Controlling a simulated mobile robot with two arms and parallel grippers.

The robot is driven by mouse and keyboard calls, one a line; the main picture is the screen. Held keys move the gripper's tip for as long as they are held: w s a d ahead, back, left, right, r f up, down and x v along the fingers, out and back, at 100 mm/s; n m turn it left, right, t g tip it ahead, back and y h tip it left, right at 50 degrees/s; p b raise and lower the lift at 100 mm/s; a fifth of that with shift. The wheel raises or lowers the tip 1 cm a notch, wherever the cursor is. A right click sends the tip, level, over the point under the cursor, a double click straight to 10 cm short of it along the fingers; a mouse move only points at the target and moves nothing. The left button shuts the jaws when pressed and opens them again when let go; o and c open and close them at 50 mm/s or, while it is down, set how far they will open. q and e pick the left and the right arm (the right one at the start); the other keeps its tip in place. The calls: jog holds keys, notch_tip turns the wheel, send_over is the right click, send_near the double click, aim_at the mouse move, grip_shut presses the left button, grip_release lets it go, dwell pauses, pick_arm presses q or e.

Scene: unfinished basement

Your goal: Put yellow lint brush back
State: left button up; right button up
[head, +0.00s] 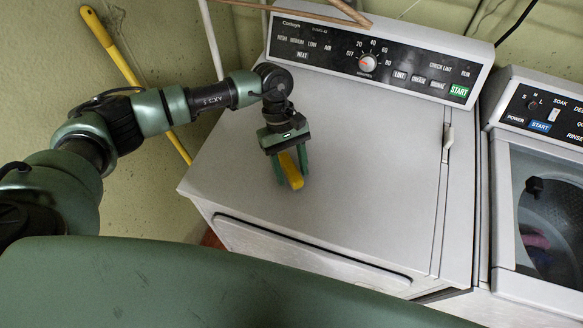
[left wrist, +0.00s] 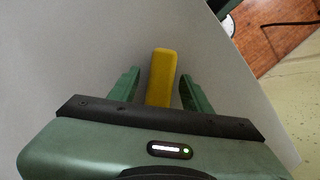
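The yellow lint brush (head: 291,172) is on the white dryer's top (head: 350,180), near its left side. My left gripper (head: 290,167) is directly over it, pointing down, with one green finger on either side. In the left wrist view the lint brush (left wrist: 162,75) lies between the two open fingers (left wrist: 160,90), with a visible gap on both sides. The brush's near end is hidden by the gripper body. My right gripper is not in view.
The dryer's control panel (head: 375,58) rises at the back. A washer (head: 545,130) with an open drum holding some cloth stands to the right. A long yellow handle (head: 108,42) leans on the left wall. Most of the dryer top is clear.

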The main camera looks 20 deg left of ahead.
pick_arm(q)
jog(key=shift+r, duration=0.15)
jog(key=b+v, duration=0.5)
jog(key=v, duration=0.6)
jog(key=shift+w+a+r, duration=0.1)
jog(key=shift+a+r, duration=0.05)
jog(key=shift+r, duration=0.35)
